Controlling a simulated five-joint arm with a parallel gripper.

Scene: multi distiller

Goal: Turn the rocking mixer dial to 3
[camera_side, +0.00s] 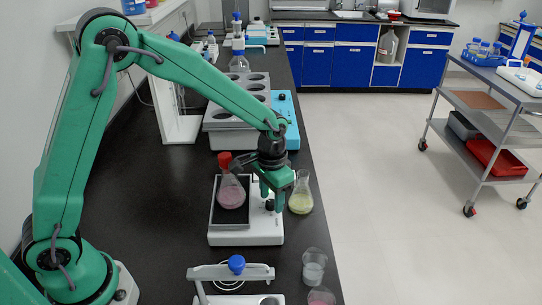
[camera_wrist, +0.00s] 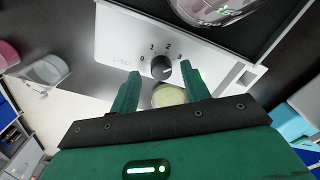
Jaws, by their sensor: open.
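The rocking mixer (camera_side: 247,237) is a white box on the black bench with a dark platform on its left. Its round black dial (camera_side: 269,205) shows in the wrist view (camera_wrist: 160,68), ringed by the printed numbers 0, 1, 2 and 3. I cannot tell clearly which number its mark faces. My gripper (camera_side: 272,200) is open at the dial; in the wrist view its two green fingers (camera_wrist: 160,72) stand on either side of the dial. I cannot tell whether they touch it. A red-capped flask of pink liquid (camera_side: 231,195) rests on the platform.
A flask of yellow liquid (camera_side: 300,198) stands close to the mixer's right side. Two beakers (camera_side: 314,266) are at the bench's front right. A stand with a blue knob (camera_side: 236,265) is in front, and a grey block with round wells (camera_side: 238,110) is behind.

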